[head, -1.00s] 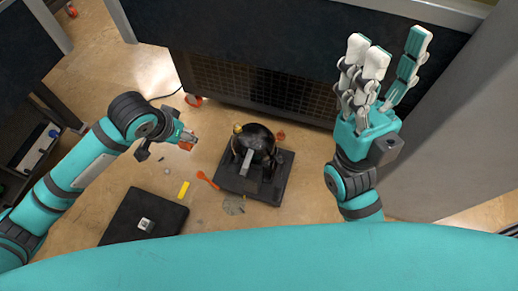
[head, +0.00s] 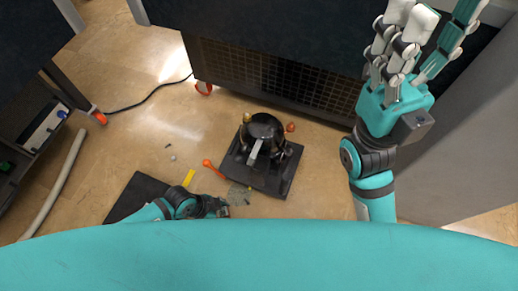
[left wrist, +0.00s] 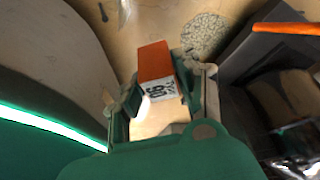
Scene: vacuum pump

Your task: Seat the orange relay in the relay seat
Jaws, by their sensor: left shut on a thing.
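My left gripper (left wrist: 160,82) is shut on the orange relay (left wrist: 154,60), a block with an orange body and a white printed label. The relay sits between the two fingers in the left wrist view. In the head view my left gripper (head: 220,207) is low, near the front left of the pump base, and the relay cannot be made out there. My right gripper (head: 425,40) is raised at the upper right, its fingers spread and empty. I cannot pick out the relay seat with certainty in either current view.
The black vacuum pump (head: 262,130) stands on a dark square base (head: 270,182). A black pad (head: 135,193) lies left of my left arm. An orange tool (head: 212,168), a yellow strip (head: 189,177) and a grey speckled disc (left wrist: 205,36) lie on the floor.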

